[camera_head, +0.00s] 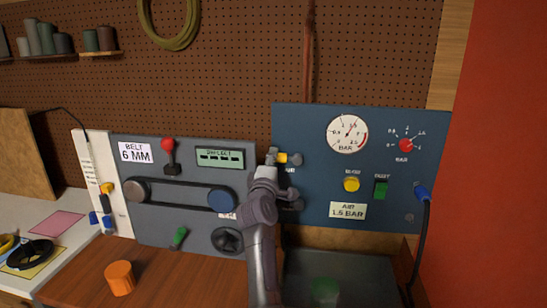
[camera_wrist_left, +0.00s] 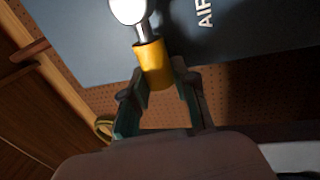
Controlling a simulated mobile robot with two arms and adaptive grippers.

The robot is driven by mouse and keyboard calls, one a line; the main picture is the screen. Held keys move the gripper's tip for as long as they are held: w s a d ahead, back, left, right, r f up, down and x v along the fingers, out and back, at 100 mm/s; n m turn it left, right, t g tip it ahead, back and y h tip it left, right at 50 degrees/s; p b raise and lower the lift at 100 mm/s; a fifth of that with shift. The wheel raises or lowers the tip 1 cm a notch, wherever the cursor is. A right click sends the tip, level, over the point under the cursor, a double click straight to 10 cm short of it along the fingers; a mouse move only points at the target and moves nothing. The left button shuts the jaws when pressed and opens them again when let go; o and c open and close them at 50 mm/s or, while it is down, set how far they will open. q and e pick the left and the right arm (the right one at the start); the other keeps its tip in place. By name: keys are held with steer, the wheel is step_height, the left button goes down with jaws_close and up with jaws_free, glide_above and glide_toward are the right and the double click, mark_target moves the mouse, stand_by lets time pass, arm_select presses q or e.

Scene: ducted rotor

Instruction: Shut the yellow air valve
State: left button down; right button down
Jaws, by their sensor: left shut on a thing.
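The yellow air valve handle (camera_head: 282,158) is on the left side of the blue air panel (camera_head: 320,125). It appears roughly level in the head view. In the left wrist view the yellow handle (camera_wrist_left: 153,62) sits on a short metal stem that leads to a bright round part. My left gripper (camera_head: 272,160) reaches up to the handle from below. In the left wrist view its two fingers (camera_wrist_left: 158,90) are on either side of the yellow handle, shut on it. The gripper hides part of the valve and its label. My right gripper is not in view.
The belt panel (camera_head: 180,232) stands close on the left. An orange cylinder (camera_head: 120,278) stands on the wooden bench.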

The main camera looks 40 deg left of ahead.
arm_select(q)
steer(key=shift+f+n, duration=0.25)
steer(key=shift+n, duration=0.05)
steer(key=c, duration=0.9)
jaws_free()
steer(key=shift+r, duration=0.1)
step_height(320, 180, up, 10)
steer(key=shift+f, duration=0.1)
